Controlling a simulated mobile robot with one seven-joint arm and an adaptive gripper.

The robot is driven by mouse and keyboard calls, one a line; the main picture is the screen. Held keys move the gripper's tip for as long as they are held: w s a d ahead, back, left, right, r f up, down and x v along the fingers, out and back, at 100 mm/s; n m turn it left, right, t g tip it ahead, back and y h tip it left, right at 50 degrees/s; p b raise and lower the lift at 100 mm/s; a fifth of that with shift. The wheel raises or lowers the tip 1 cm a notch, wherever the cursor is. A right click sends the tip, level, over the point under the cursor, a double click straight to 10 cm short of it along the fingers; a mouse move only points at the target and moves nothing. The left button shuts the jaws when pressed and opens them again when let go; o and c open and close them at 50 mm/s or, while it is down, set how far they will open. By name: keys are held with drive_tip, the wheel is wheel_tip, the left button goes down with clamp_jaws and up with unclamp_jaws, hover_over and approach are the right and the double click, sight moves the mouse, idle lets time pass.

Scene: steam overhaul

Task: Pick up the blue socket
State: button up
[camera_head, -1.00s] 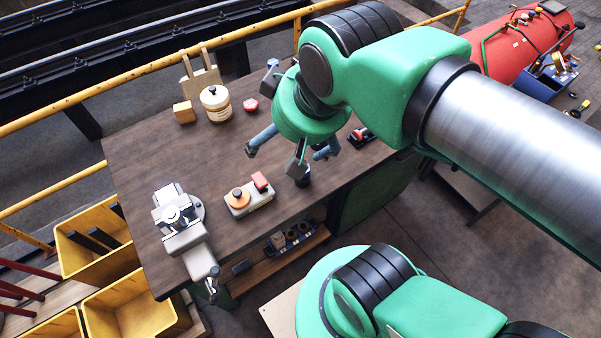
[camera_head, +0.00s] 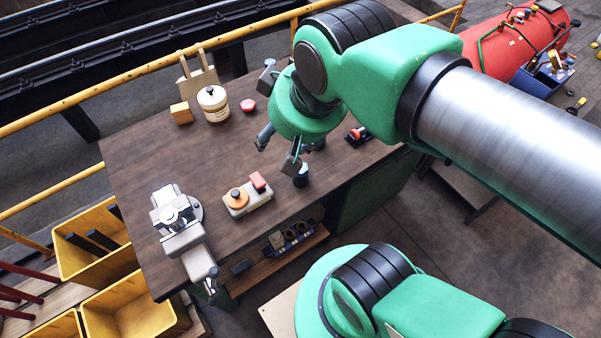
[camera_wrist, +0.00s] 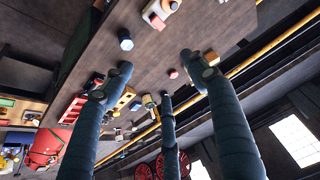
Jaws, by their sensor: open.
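The blue socket (camera_head: 301,178) is a small dark-blue cylinder standing upright near the front edge of the wooden bench. It also shows in the wrist view (camera_wrist: 125,41), with a paler end face, beyond the tip of the left finger. My gripper (camera_head: 288,148) is above the bench, just behind the socket in the head view. Its fingers are spread and hold nothing. One fingertip overlaps the top of the socket in the head view. In the wrist view the fingers (camera_wrist: 157,70) are apart, and the socket lies outside the space between them.
A white box with an orange knob and red block (camera_head: 247,195) sits left of the socket. A vise (camera_head: 182,225) is at the bench's left end. A jar (camera_head: 214,103), orange block (camera_head: 181,113) and red disc (camera_head: 248,105) stand at the back. The bench's middle is clear.

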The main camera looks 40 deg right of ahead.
drive_tip(key=w+d+f+m+g+p, duration=0.1)
drive_tip(key=w+d+f+m, duration=0.1)
drive_tip(key=w+f+m, duration=0.35)
drive_tip(key=m+g+p, duration=0.3)
drive_tip(key=m, duration=2)
hover_over(300, 174)
drive_tip(key=d, duration=0.3)
wheel_tip(300, 174, down, 16)
drive_tip(key=r, duration=0.1)
drive_tip(key=shift+w+a+f+y, duration=0.15)
drive_tip(key=shift+w+f+y, duration=0.05)
drive_tip(key=shift+y, duration=0.2)
drive_tip(key=shift+w+a+f+b, duration=0.15)
drive_tip(key=shift+f+b, duration=0.15)
drive_tip(key=shift+f, duration=1.15)
drive_tip(key=shift+w+a+f+b, duration=0.15)
drive_tip(key=shift+f+b, duration=0.15)
drive_tip(key=shift+f, duration=1.1)
drive_tip(key=shift+w+a+f+b, duration=0.15)
drive_tip(key=shift+f+b, duration=0.15)
drive_tip(key=shift+f, duration=1.15)
drive_tip(key=shift+d+f, duration=0.1)
drive_tip(key=shift+w+a+f+b, duration=0.15)
drive_tip(key=shift+f+b, duration=0.25)
drive_tip(key=shift+f, duration=0.85)
drive_tip(key=shift+w+a+f+b, duration=0.15)
drive_tip(key=shift+f+b, duration=0.2)
drive_tip(key=shift+f, duration=0.85)
